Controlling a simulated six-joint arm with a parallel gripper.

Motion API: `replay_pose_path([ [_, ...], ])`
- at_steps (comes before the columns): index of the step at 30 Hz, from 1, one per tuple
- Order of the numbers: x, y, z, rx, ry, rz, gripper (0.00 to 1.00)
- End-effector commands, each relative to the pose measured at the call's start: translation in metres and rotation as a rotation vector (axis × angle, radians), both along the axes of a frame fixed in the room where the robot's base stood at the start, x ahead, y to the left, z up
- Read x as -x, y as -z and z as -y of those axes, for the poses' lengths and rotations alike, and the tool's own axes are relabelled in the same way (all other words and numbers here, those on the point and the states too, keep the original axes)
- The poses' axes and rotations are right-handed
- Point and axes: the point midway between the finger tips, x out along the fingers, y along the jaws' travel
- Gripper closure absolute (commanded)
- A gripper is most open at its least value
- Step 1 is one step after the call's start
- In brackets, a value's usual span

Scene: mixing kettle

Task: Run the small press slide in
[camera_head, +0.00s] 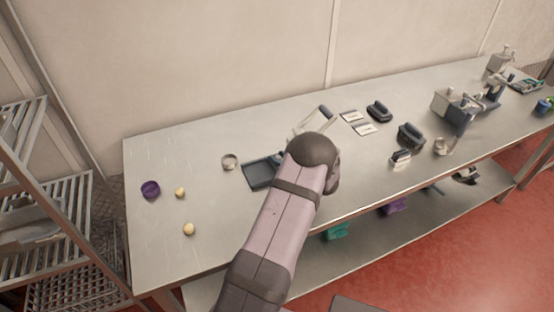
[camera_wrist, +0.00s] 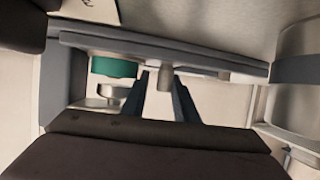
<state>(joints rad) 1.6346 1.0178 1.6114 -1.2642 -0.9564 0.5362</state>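In the head view a dark flat tray-like part (camera_head: 258,174) lies on the table, left of my arm. A pale frame (camera_head: 310,121) stands behind my arm's end. I cannot tell which of these belongs to the small press. My arm hides my gripper there. In the wrist view a long dark grey bar (camera_wrist: 105,44) crosses the picture, with a short grey knob (camera_wrist: 165,79) below it. My gripper (camera_wrist: 162,88) has its two dark fingers apart, one on each side of the knob, with a gap visible. A teal part (camera_wrist: 113,67) shows left of the fingers.
A small ring-shaped cup (camera_head: 230,162), a purple cup (camera_head: 150,189) and two yellowish balls (camera_head: 180,192) are on the left. White cards (camera_head: 364,129) and dark blocks (camera_head: 411,136) are on the right. A shelf rack (camera_head: 60,190) stands at the far left. The table's left end is mostly clear.

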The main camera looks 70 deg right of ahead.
Motion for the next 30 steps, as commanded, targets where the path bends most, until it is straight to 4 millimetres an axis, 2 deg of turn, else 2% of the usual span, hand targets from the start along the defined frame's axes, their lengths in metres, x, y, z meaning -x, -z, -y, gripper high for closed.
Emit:
replay_pose_path([
  [16, 0.003, 0.0, -0.004, -0.002, -0.002, -0.001, 0.75],
  [30, 0.046, -0.023, -0.034, 0.001, 0.0, 0.0, 0.75],
])
